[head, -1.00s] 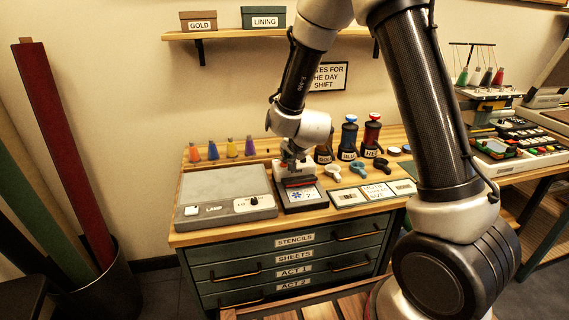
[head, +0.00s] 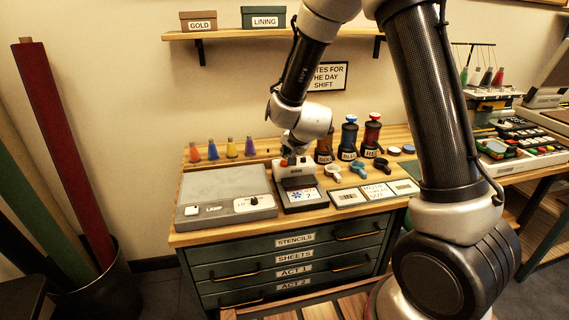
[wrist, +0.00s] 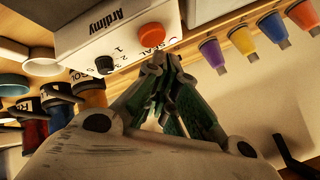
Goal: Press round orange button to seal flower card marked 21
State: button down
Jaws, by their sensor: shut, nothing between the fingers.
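The white sealing machine (head: 296,174) stands on the table right of the lamp box. In the wrist view its panel (wrist: 95,28) carries a round orange-red button (wrist: 152,34) by the word SEAL, and a black knob (wrist: 105,65) by small numbers. My gripper (wrist: 160,60) is shut and empty, its fingertips close beside the button; contact cannot be told. In the head view my gripper (head: 291,153) is above the machine's top. A card with a blue flower (head: 301,197) lies in the machine's dark base; its number looks like 7, not clearly 21.
The grey lamp box (head: 226,203) lies left of the machine. Cards (head: 375,193), stamps (head: 333,171) and ink bottles (head: 348,138) stand to its right. Several coloured cones (head: 231,148) line the back edge, close beyond the machine in the wrist view.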

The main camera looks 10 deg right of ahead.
notch_tip(320, 180, up, 4)
jog(key=shift+d, duration=0.15)
jog(key=shift+r, duration=0.5)
